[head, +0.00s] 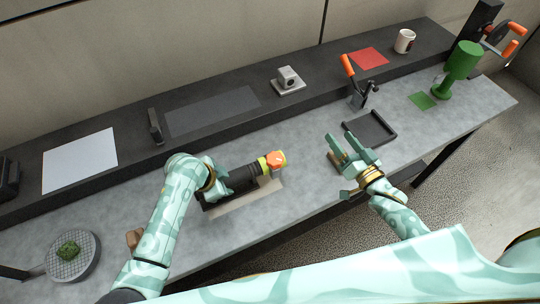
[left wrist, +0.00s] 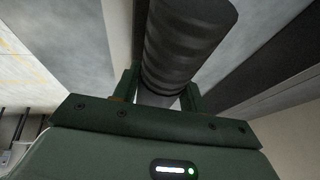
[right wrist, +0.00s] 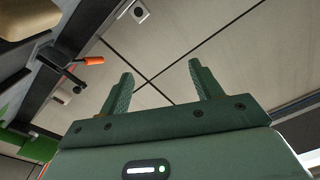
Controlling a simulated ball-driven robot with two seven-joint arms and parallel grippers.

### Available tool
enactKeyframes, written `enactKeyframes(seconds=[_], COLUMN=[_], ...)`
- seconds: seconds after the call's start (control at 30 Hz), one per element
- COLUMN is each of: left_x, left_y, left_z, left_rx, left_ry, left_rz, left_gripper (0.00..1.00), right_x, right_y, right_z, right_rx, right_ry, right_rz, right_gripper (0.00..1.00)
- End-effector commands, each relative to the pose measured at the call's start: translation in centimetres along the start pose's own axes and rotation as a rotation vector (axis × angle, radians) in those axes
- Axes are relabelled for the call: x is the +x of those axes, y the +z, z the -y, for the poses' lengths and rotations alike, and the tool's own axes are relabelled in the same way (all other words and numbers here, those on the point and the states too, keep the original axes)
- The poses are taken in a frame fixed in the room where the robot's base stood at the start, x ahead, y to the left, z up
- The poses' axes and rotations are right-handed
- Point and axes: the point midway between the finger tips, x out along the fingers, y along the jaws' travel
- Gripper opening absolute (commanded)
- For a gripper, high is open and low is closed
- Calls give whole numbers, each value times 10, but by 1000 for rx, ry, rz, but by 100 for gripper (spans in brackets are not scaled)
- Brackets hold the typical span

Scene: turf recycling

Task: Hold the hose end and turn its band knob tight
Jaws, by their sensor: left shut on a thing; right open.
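My left gripper (head: 222,187) is shut on the hose, behind the band. The left wrist view shows the dark ribbed hose (left wrist: 185,45) between the fingers (left wrist: 158,90). My right gripper (head: 345,148) is open and empty, to the right of the knob and apart from it. The right wrist view shows its two fingers (right wrist: 160,85) spread with nothing between them. The knob is not seen there.
A green machine (head: 460,65) is at the far right. A round mesh dish (head: 85,262) sits at lower left. A raised dark shelf (head: 215,105) runs behind the bench.

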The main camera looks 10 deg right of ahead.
Motion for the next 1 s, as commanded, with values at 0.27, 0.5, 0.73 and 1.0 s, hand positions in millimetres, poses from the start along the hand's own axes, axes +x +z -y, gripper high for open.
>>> enactKeyframes(seconds=[0.27,0.5,0.73,1.0], left_x=[0,0,0,0], left_y=[0,0,0,0], left_z=[0,0,0,0], left_rx=[0,0,0,0], left_ry=[1,1,1,0], left_rz=[1,1,1,1], left_gripper=[3,3,3,3], right_x=[-33,-37,4,48], right_y=[66,86,97,110], right_z=[86,109,128,147], right_rx=[-358,-435,-434,-433], right_ry=[-372,-473,-473,-470], right_rz=[129,161,159,161], right_gripper=[64,64,64,64])
